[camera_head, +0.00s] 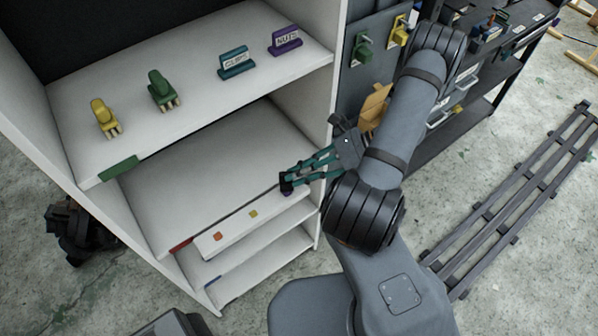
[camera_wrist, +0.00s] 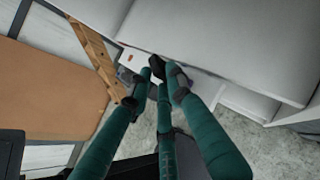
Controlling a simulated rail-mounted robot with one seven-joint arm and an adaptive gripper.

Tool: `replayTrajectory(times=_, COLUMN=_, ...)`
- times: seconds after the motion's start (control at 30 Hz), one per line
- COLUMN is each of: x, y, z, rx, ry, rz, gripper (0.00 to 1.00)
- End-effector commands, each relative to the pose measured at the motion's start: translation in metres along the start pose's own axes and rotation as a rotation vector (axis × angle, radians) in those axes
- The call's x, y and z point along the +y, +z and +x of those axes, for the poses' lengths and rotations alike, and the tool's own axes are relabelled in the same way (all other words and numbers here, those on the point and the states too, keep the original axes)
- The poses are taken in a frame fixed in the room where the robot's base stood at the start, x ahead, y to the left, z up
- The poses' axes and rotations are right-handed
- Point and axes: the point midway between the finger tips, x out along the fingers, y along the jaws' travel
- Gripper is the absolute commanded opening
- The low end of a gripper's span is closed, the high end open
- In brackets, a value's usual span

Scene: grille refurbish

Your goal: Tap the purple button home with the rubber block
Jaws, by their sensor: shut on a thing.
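My gripper (camera_head: 290,182), with teal fingers, reaches left to the right part of the white drawer front (camera_head: 204,247) in the lower shelf unit. Its fingers are shut on a small black block, taken to be the rubber block (camera_wrist: 157,66), which shows between the fingertips in the wrist view. The block's end is at or just above the white strip; I cannot tell whether it touches. An orange-red button (camera_head: 218,236) and a yellow button (camera_head: 253,213) sit along the drawer front.
The shelf above (camera_head: 190,70) holds yellow (camera_head: 104,116) and green (camera_head: 162,90) clips and teal (camera_head: 236,62) and purple (camera_head: 285,40) labelled holders. The cabinet's right side wall stands close to my gripper. A grey slatted grille (camera_head: 520,190) lies at right.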

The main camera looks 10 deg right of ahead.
Motion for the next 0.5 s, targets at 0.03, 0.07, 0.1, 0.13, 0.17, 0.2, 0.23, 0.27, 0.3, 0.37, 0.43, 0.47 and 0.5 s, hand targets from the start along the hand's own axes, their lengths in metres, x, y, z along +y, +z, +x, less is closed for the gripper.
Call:
replayTrajectory(times=0.03, x=-0.0001, y=-0.0178, z=0.0103, rx=0.000, ry=0.001, rz=0.000, gripper=0.00)
replayTrajectory(times=0.07, x=-0.0002, y=-0.0218, z=0.0126, rx=0.000, ry=0.001, rz=0.000, gripper=0.00)
replayTrajectory(times=0.1, x=-0.0002, y=-0.0248, z=0.0144, rx=0.000, ry=0.001, rz=0.000, gripper=0.00)
replayTrajectory(times=0.13, x=-0.0003, y=-0.0254, z=0.0147, rx=0.000, ry=0.000, rz=0.000, gripper=0.00)
replayTrajectory(times=0.17, x=-0.0004, y=-0.0248, z=0.0144, rx=0.000, ry=0.000, rz=0.000, gripper=0.00)
replayTrajectory(times=0.2, x=-0.0005, y=-0.0234, z=0.0136, rx=0.001, ry=0.000, rz=0.000, gripper=0.00)
replayTrajectory(times=0.23, x=-0.0005, y=-0.0225, z=0.0129, rx=0.001, ry=0.000, rz=-0.001, gripper=0.00)
replayTrajectory(times=0.27, x=-0.0004, y=-0.0222, z=0.0127, rx=0.002, ry=0.000, rz=-0.001, gripper=0.00)
replayTrajectory(times=0.3, x=-0.0003, y=-0.0223, z=0.0126, rx=0.002, ry=0.001, rz=-0.001, gripper=0.00)
replayTrajectory(times=0.37, x=-0.0002, y=-0.0223, z=0.0125, rx=0.002, ry=0.001, rz=-0.002, gripper=0.00)
replayTrajectory(times=0.43, x=-0.0002, y=-0.0223, z=0.0125, rx=0.002, ry=0.001, rz=-0.001, gripper=0.00)
replayTrajectory(times=0.47, x=-0.0003, y=-0.0221, z=0.0124, rx=0.002, ry=0.001, rz=-0.001, gripper=0.00)
replayTrajectory(times=0.5, x=-0.0003, y=-0.0213, z=0.0119, rx=0.002, ry=0.001, rz=-0.001, gripper=0.00)
